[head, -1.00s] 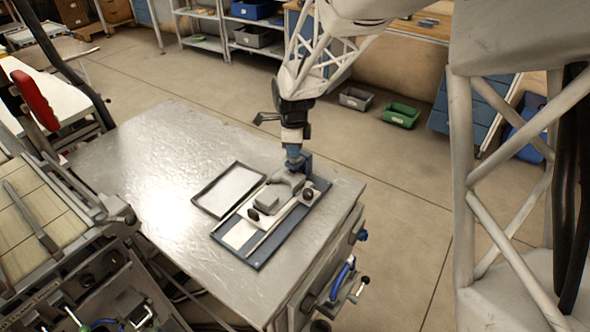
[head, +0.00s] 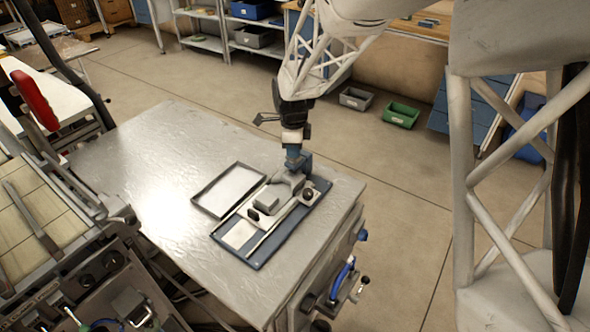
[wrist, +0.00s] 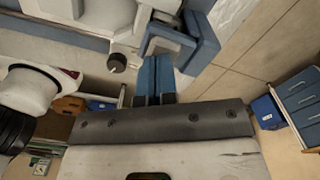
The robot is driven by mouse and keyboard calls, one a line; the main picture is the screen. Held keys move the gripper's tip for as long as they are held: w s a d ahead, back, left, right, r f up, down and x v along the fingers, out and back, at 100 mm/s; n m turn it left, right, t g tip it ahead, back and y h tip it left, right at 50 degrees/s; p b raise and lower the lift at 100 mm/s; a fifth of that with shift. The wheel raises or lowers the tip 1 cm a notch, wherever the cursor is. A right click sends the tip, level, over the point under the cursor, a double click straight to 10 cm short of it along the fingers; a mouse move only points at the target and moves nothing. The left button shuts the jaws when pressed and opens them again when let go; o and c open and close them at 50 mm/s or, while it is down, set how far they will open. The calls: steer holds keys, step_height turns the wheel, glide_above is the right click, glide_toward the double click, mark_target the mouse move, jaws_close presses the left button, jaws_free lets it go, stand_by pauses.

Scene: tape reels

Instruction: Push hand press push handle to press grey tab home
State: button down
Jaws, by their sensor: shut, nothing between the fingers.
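The hand press (head: 284,196) is a grey fixture on a dark blue base plate (head: 258,263) on the metal table. It has a grey block and dark round knobs. A blue upright piece (head: 306,163) stands at its far end, perhaps the push handle; it also shows in the wrist view (wrist: 204,36). My gripper (head: 293,165) points down at that far end, its blue fingers (wrist: 155,80) shut together and empty. They are close beside the blue piece; I cannot tell whether they touch it. I cannot make out the grey tab for certain.
A shallow dark-rimmed tray (head: 197,206) lies just left of the press. The left part of the metal table (head: 140,160) is clear. The table's right edge is close to the base plate. A blue-handled clamp (head: 345,272) is on the table's side.

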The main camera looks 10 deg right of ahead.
steer(key=shift+r, duration=0.1)
stand_by(0.4)
steer(key=shift+r, duration=3.35)
steer(key=shift+s+d+r, duration=0.1)
steer(key=shift+s+r, duration=0.25)
steer(key=shift+s, duration=0.05)
steer(key=s+d+r+n+t, duration=0.1)
steer(key=s+r+n, duration=0.2)
steer(key=s+n, duration=0.4)
steer(key=s+d+r+n, duration=0.2)
steer(key=s+n, duration=0.5)
steer(key=s, duration=0.8)
steer(key=s+d+r+n+t, duration=0.1)
steer(key=s+r+n, duration=0.3)
steer(key=s, duration=0.7)
steer(key=d+n, duration=0.1)
steer(key=n, duration=0.1)
steer(key=shift+s+n+t, duration=0.3)
steer(key=shift+n, duration=0.1)
